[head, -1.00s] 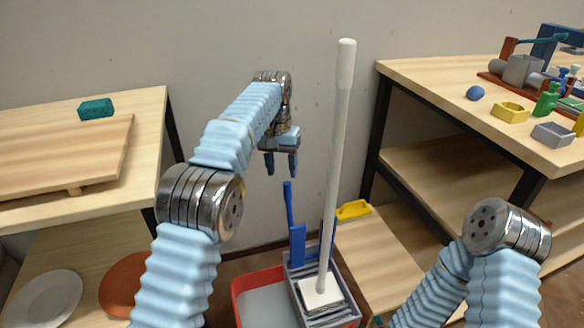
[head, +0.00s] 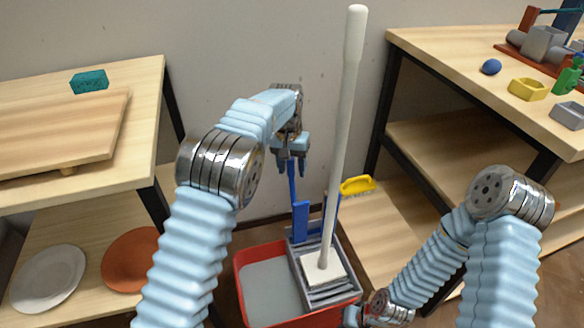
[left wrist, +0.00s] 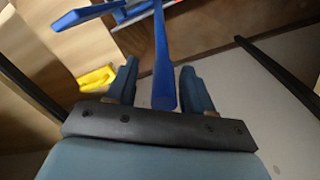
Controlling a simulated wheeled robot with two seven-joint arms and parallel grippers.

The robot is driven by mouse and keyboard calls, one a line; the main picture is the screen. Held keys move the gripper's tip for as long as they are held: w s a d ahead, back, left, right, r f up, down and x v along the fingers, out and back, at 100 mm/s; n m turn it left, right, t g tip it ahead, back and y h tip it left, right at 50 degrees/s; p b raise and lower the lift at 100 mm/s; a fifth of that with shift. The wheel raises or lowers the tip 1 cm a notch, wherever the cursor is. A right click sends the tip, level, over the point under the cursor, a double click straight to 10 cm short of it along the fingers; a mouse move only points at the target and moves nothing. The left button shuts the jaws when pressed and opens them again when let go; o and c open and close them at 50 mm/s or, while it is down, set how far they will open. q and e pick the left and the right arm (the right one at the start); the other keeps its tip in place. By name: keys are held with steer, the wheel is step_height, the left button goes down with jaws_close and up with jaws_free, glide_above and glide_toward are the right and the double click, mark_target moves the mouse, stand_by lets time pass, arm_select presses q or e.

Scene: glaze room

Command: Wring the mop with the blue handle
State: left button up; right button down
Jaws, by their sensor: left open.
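A mop with a white pole (head: 343,130) stands leaning slightly, its pale head (head: 323,270) in the grey wringer (head: 345,293). The wringer sits at the right side of a red bucket (head: 241,290). The wringer's blue handle (head: 293,186) stands nearly upright left of the pole. My left gripper (head: 292,166) is open, pointing down at the handle's top. In the left wrist view the blue handle (left wrist: 163,65) lies between the two spread fingers; contact cannot be told. My right forearm and wrist show at lower right, but its fingers do not show.
A left table holds a wooden board (head: 60,135) and a teal sponge (head: 89,82); plates lie on its lower shelf. A right table holds a blue ball (head: 491,67) and a yellow tray (head: 528,89). A yellow brush (head: 357,186) lies on the right lower shelf, close to the pole.

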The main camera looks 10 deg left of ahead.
arm_select(q)
steer(key=shift+f, duration=0.35)
jaws_close()
